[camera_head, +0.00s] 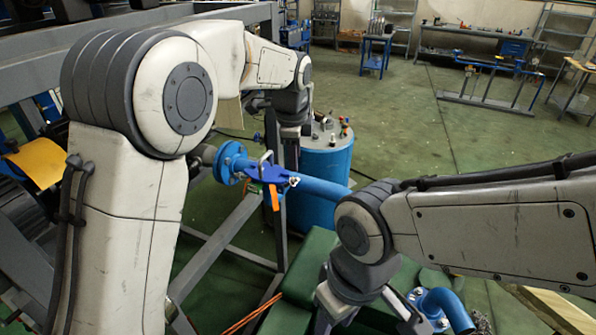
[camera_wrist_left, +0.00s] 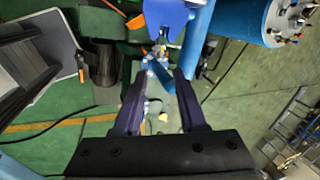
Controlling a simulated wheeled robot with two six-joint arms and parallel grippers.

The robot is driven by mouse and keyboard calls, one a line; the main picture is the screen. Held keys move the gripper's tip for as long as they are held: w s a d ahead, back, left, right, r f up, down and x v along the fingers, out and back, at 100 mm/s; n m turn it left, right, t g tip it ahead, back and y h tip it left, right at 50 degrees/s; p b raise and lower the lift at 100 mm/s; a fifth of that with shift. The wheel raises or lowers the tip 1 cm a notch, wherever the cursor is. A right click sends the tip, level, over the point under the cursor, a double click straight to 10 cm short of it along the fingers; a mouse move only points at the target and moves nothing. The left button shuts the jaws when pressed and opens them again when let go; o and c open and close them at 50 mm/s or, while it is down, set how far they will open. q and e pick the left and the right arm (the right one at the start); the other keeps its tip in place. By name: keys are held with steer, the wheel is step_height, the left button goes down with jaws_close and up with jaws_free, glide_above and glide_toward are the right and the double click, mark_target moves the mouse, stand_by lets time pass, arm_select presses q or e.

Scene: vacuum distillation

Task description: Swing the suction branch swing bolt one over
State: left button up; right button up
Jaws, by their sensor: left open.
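A blue pipe (camera_head: 322,189) with a round bolted flange (camera_head: 232,162) runs across the middle of the head view. Beside the flange are a darker blue piece (camera_head: 262,172), an orange handle (camera_head: 275,197) and small silver bolt hardware (camera_head: 294,181); I cannot tell which part is the swing bolt. My left gripper (camera_head: 291,157) hangs down close to this hardware. In the left wrist view its two dark fingers (camera_wrist_left: 159,78) are apart with nothing held, and silver hardware (camera_wrist_left: 161,50) shows beyond the tips. My right gripper (camera_head: 365,316) is low in the head view, its fingertips unclear.
A blue drum (camera_head: 322,185) with small items on its lid (camera_head: 322,134) stands behind the pipe. A grey steel frame (camera_head: 222,250) stands at the left, and a dark green box (camera_head: 305,262) is below. Another blue pipe elbow (camera_head: 443,302) is at lower right. Open green floor lies behind.

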mark_target(297, 179)
arm_select(q)
steer(key=p+x, duration=0.4)
steer(key=x, duration=0.5)
steer(key=shift+f, duration=0.1)
steer(key=shift+w+f, duration=0.1)
steer(key=shift+f, duration=0.35)
jaws_close()
